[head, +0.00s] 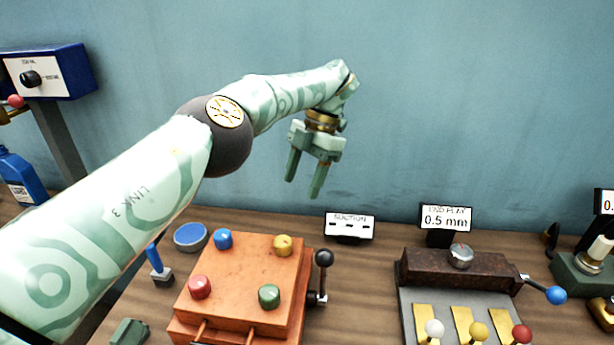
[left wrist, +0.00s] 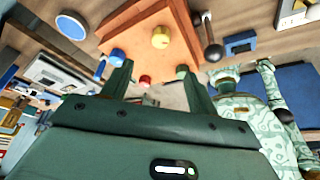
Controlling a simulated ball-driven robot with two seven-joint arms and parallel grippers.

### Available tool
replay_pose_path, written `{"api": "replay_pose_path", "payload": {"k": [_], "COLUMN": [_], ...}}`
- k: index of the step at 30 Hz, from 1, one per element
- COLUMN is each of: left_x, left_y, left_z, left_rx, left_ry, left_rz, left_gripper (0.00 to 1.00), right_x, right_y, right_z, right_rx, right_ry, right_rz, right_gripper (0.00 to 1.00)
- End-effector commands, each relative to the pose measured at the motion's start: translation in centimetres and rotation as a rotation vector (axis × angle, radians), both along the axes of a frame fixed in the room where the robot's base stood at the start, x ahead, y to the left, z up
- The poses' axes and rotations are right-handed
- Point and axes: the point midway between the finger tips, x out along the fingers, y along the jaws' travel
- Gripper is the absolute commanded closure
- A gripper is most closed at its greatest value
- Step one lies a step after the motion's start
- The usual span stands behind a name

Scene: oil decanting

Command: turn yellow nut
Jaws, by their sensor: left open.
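The yellow nut (head: 283,245) is a round knob at the back right corner of the orange block (head: 240,262). It also shows in the left wrist view (left wrist: 160,37), beyond the fingers. My left gripper (head: 302,188) is open and empty, pointing down, above and behind the block near the wall. It is apart from the nut. In the left wrist view its two fingers (left wrist: 155,72) are spread. A blue knob (head: 223,239), a red knob (head: 200,287) and a green knob (head: 269,296) sit on the block's other corners. My right gripper does not show clearly.
A black-knobbed lever (head: 324,258) stands at the block's right side. A SUCTION sign (head: 349,226) is behind it. A dark rusty fixture (head: 440,268) with a blue-ended handle stands at right. A blue disc (head: 190,237) and a blue-handled switch (head: 158,268) are at left.

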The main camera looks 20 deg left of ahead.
Motion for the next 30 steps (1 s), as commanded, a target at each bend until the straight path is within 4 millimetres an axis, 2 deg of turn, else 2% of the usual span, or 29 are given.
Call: {"api": "replay_pose_path", "payload": {"k": [1,6,12,23,26,30], "left_x": [0.3,0.6,0.7,0.6,0.5,0.0], "left_y": [0.0,-0.4,-0.5,-0.4,-0.4,-0.4], "left_z": [-0.8,0.7,1.5,1.6,3.0,6.9], "left_rx": [0.006,0.000,-0.005,-0.005,-0.005,-0.005], "left_ry": [0.006,0.001,-0.003,-0.002,-0.010,-0.027], "left_rz": [0.004,0.001,-0.001,0.000,0.000,0.000], "left_gripper": [0.41,0.41,0.41,0.41,0.41,0.41], "right_x": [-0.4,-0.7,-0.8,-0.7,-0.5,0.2], "right_y": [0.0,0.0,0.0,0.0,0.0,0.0], "right_z": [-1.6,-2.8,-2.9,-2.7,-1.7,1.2], "right_rx": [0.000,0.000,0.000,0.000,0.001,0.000], "right_ry": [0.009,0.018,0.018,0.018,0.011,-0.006], "right_rz": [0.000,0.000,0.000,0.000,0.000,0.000], "right_gripper": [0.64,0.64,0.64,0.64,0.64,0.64]}}
